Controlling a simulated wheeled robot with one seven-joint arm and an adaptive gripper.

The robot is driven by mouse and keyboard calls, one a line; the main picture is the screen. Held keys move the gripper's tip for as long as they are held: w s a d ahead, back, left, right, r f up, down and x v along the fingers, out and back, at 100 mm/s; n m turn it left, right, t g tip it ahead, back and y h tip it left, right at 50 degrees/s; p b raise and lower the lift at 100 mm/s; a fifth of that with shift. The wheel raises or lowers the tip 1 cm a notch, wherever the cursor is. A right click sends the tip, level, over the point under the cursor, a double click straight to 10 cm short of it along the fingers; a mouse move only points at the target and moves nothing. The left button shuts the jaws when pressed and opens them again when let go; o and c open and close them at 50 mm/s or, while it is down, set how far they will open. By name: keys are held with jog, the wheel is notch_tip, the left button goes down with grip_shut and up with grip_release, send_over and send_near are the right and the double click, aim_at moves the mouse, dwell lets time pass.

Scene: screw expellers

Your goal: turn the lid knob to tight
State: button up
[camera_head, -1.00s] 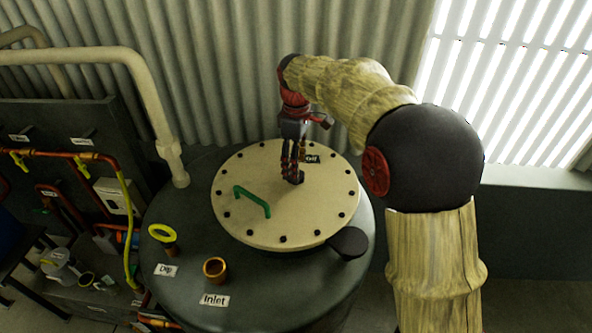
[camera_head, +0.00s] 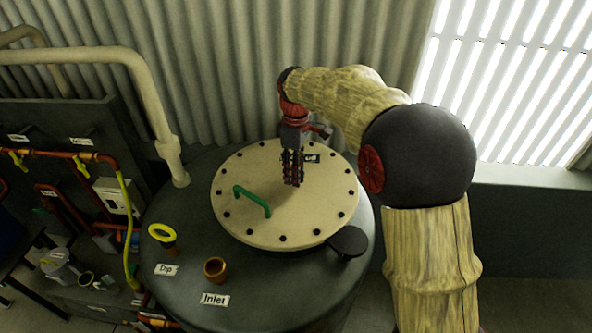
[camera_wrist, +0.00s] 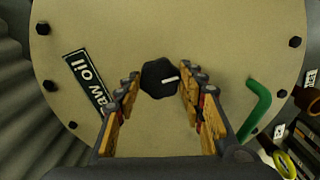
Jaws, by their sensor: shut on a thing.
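The lid knob (camera_wrist: 158,78) is a small black lobed knob with a white pointer mark, on the round cream lid (camera_wrist: 215,30). In the wrist view the mark points right. My gripper (camera_wrist: 160,80) has one finger on each side of the knob and is shut on it. In the head view my gripper (camera_head: 293,182) reaches down onto the lid (camera_head: 245,165), right of its middle, and hides the knob. A label reading "raw oil" (camera_wrist: 88,78) is beside the knob; its lettering is partly hidden in the head view.
A green handle (camera_head: 252,200) stands up from the lid, left of my gripper. Dark bolts ring the lid's edge. A black disc (camera_head: 348,242) sits at the lid's front right. A yellow ring (camera_head: 161,232) and a brown inlet pipe (camera_head: 215,268) stand on the dark tank (camera_head: 185,300).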

jog(key=c, duration=0.5)
jog(key=shift+m, duration=0.3)
jog(key=m+p, duration=0.1)
jog(key=m, duration=0.2)
jog(key=shift+r, duration=0.1)
jog(key=m+p, duration=0.1)
jog(key=m, duration=0.8)
jog(key=shift+a, duration=0.1)
jog(key=m, duration=0.5)
jog(key=shift+p, duration=0.4)
jog(key=shift+m, duration=0.3)
jog(key=shift+a, duration=0.1)
jog(key=o, duration=1.2)
jog(key=shift+c, duration=0.2)
